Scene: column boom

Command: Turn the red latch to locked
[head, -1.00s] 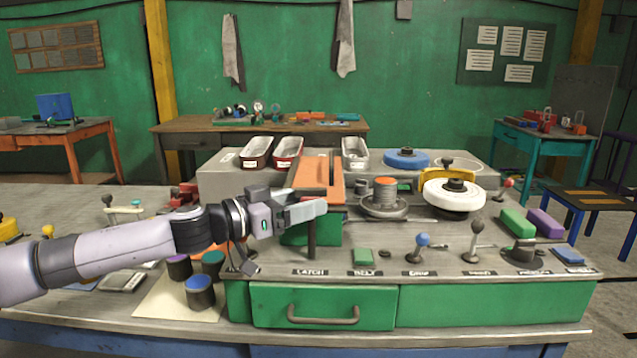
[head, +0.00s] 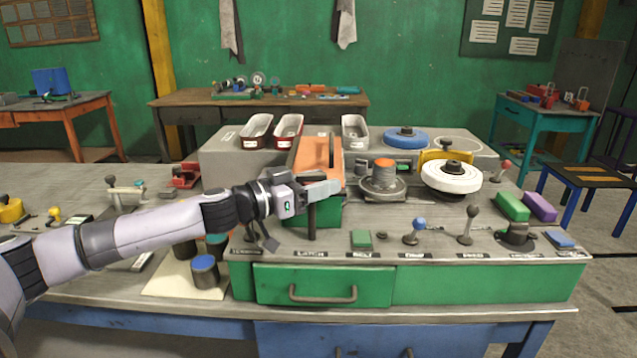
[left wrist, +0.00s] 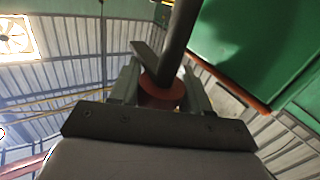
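The red part of the latch (left wrist: 162,94) shows in the left wrist view as a round piece at a dark post (left wrist: 180,40), between my two fingers. Both fingers appear to touch it. In the head view the dark latch post (head: 312,222) stands above the LATCH label (head: 311,254). My left gripper (head: 328,188) reaches in from the left at the top of this post and hides the red part there. It looks shut on the red latch. My right gripper is in neither view.
A green drawer (head: 322,284) is below the latch. A green belt button (head: 361,239), a blue-knobbed lever (head: 418,225) and a grey turret with an orange top (head: 384,180) are to the right. Dark cups, one blue-topped (head: 205,273), stand below my left arm.

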